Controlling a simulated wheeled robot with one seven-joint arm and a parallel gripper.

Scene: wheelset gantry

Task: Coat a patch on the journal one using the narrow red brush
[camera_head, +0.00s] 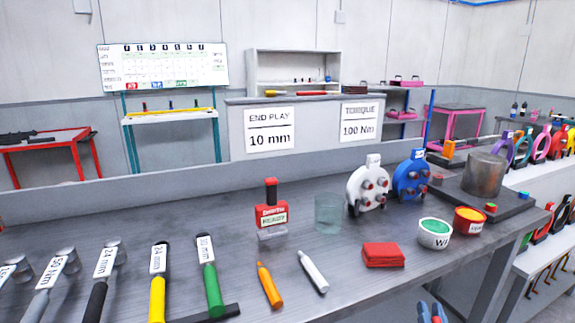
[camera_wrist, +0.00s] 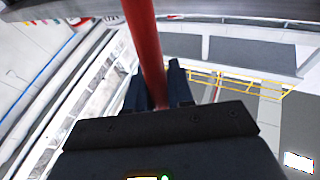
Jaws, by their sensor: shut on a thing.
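In the wrist view my gripper (camera_wrist: 157,88) is shut on a red rod-like handle, which I take for the narrow red brush (camera_wrist: 144,38). The handle runs up between the two dark blue fingers and out toward the top edge. Its bristles are not in sight. In the head view only the blue fingertips of my gripper (camera_head: 432,314) show, at the bottom edge in front of the bench. I cannot make out journal one in either view; a dark grey curved band crosses the top of the wrist view, and I cannot tell what it is.
Yellow rails (camera_wrist: 235,84) show in the wrist view.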

